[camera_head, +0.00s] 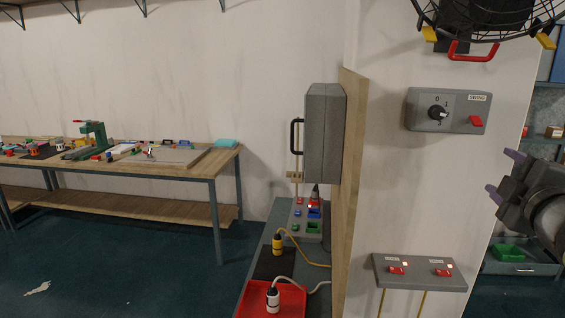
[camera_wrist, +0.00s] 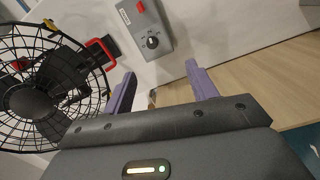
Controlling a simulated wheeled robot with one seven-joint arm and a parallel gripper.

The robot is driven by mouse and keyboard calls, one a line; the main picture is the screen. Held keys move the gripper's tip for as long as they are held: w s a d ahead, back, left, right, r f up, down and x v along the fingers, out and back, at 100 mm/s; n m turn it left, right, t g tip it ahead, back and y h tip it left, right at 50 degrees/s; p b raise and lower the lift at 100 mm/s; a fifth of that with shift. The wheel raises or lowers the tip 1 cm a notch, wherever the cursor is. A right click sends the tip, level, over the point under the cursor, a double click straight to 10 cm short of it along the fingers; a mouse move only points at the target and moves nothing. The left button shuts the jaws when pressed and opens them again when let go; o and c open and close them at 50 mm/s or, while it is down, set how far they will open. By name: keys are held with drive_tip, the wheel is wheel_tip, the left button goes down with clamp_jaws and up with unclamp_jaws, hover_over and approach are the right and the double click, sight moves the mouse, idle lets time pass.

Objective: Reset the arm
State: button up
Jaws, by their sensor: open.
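My gripper (camera_head: 502,173) is at the right edge of the head view, with its purple fingers pointing left toward the white wall. In the wrist view my gripper (camera_wrist: 162,85) shows two purple fingers spread apart with nothing between them. A grey switch box (camera_head: 447,110) with a black knob and a red switch is on the wall, to the left of and above my gripper. It also shows in the wrist view (camera_wrist: 145,28) beyond the fingers, apart from them.
A black wire fan (camera_head: 480,20) with a red handle is above the switch box. A grey panel (camera_head: 420,272) with two red switches sits lower down. A wooden board edge (camera_head: 349,170) carries a grey cabinet (camera_head: 324,133). A workbench (camera_head: 180,160) with tools stands far left; open floor lies before it.

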drive_tip(key=w+a+f+m+g+y, duration=0.1)
drive_tip(key=w+a+f+m+g, duration=0.2)
drive_tip(key=f, duration=0.4)
drive_tip(key=w+a+f+m+g, duration=0.1)
drive_tip(key=a+f+m+g, duration=0.15)
drive_tip(key=a+f, duration=0.4)
drive_tip(key=w+a+f+m+g+y, duration=0.1)
drive_tip(key=w+a+f+m, duration=0.15)
drive_tip(key=f, duration=0.65)
drive_tip(key=s+a+f+m+g+y, duration=0.3)
drive_tip(key=s+a+f+g, duration=0.5)
drive_tip(key=s+a+f, duration=0.5)
drive_tip(key=a+f+m, duration=0.1)
drive_tip(key=a+f, duration=0.1)
drive_tip(key=a, duration=0.1)
drive_tip(key=shift+a+f, duration=0.25)
drive_tip(key=shift+f, duration=0.05)
